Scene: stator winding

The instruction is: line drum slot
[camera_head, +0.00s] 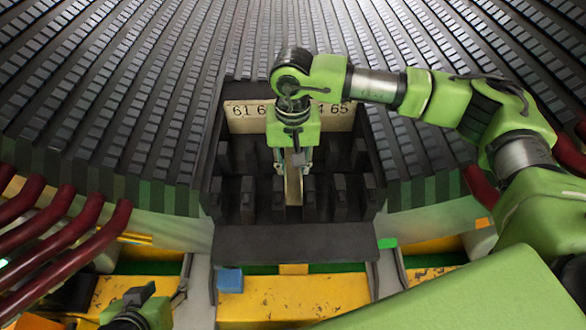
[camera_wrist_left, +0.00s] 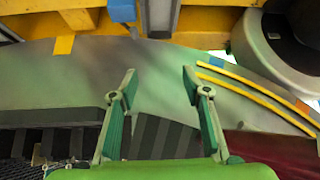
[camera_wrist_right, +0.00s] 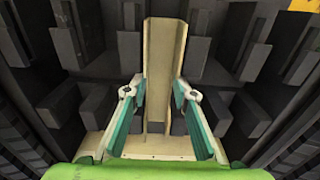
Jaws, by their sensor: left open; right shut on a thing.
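The slot liner (camera_wrist_right: 163,60) is a long cream channel. In the head view the liner (camera_head: 293,186) stands among dark blocks in the recess of the drum (camera_head: 140,90). My right gripper (camera_head: 292,166) comes down over this recess, with its fingers closed on the liner's two sides. In the right wrist view the gripper (camera_wrist_right: 158,92) has the liner between its green fingers. Whether the liner sits inside a slot I cannot tell. My left gripper (camera_wrist_left: 160,82) is open and empty over a grey surface. In the head view only part of the left arm shows at the bottom left.
A cream label strip (camera_head: 248,115) with numbers such as 61 and 65 crosses the recess's back. Dark teeth (camera_head: 247,200) flank the liner closely. Red tubes (camera_head: 60,235) lie at the left. A blue block (camera_head: 230,281) sits on the yellow frame (camera_head: 300,302).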

